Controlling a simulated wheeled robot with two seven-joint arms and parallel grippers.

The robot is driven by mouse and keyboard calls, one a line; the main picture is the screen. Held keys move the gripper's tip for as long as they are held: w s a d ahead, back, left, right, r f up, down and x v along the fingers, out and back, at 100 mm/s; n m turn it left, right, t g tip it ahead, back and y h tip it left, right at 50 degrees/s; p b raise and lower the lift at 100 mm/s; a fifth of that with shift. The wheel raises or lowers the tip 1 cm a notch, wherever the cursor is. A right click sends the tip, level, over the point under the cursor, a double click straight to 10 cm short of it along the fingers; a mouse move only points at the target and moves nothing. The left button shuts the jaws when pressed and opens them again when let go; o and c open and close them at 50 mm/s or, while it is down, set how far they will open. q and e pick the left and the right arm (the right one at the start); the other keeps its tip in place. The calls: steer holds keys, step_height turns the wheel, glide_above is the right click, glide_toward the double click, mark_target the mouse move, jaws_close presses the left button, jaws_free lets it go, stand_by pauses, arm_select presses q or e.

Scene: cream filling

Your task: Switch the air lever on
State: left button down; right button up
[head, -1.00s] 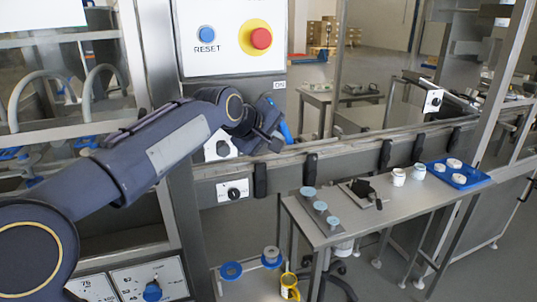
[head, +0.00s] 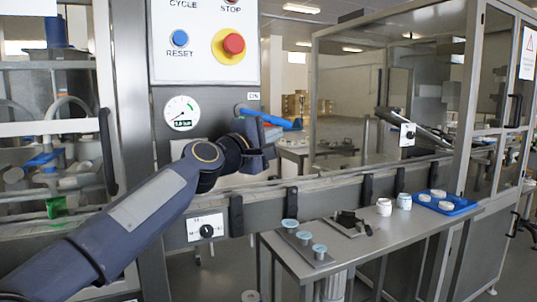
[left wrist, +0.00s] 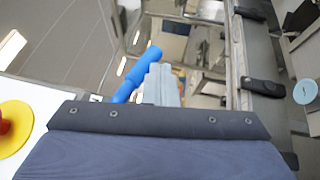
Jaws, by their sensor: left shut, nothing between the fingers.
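The blue air lever (head: 272,119) is mounted on the grey panel under the control box. It points right and slightly down, near a small label (head: 253,97) that seems to read ON. My left gripper (head: 268,146) is shut and empty, just below the lever. In the left wrist view the shut fingertips (left wrist: 161,84) are right beside the blue lever (left wrist: 137,75); I cannot tell whether they touch. A pressure gauge (head: 182,112) sits left of the lever, its reading too small to be sure. My right gripper is not in view.
The control box (head: 205,62) with a red emergency button (head: 233,44) is above the lever. A conveyor rail (head: 330,185) with dark brackets runs below and right. A side table (head: 350,243) holds jars, discs and a blue tray (head: 443,203).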

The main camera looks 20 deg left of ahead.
arm_select(q)
steer(key=shift+w+d+r+t, duration=0.2)
steer(key=shift+w+r, duration=0.05)
steer(key=shift+r, duration=0.25)
steer(key=shift+w+d+r+t, duration=0.2)
steer(key=shift+r, duration=0.3)
stand_by(0.4)
steer(key=shift+f+b, duration=0.5)
steer(key=s+a+f+b, duration=0.1)
steer(key=s+f+b, duration=0.5)
steer(key=s, duration=0.3)
steer(key=shift+s+f+b, duration=0.25)
steer(key=shift+f+b, duration=0.15)
steer(key=shift+b, duration=0.15)
